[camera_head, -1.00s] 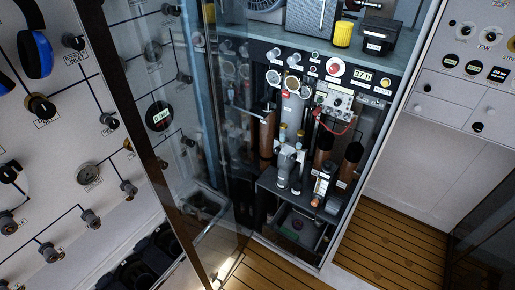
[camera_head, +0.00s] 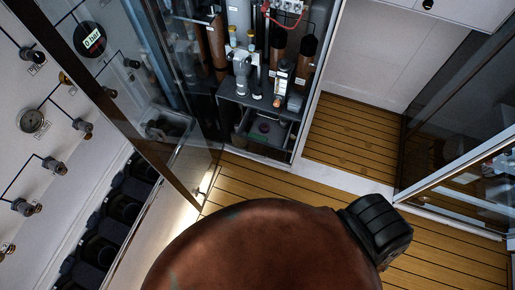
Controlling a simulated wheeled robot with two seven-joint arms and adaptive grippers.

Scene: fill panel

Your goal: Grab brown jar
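A large rounded reddish-brown body (camera_head: 265,250) with a few greenish patches fills the bottom of the head view, very close to the camera. It looks like the brown jar, but its lower part is cut off by the frame. A black ridged block (camera_head: 376,229) touches its upper right side. I cannot tell whether this is a lid or a fingertip of my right gripper. My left gripper does not show. Whatever holds the brown body is hidden.
An open equipment cabinet with copper-brown cylinders (camera_head: 306,55) and a dark lower bin (camera_head: 264,130) stands behind. A glass door (camera_head: 175,120) hangs open at left, beside a valve panel (camera_head: 40,130). Another glass-panelled frame (camera_head: 460,140) is at right. Slatted wooden floor (camera_head: 350,135) lies clear between.

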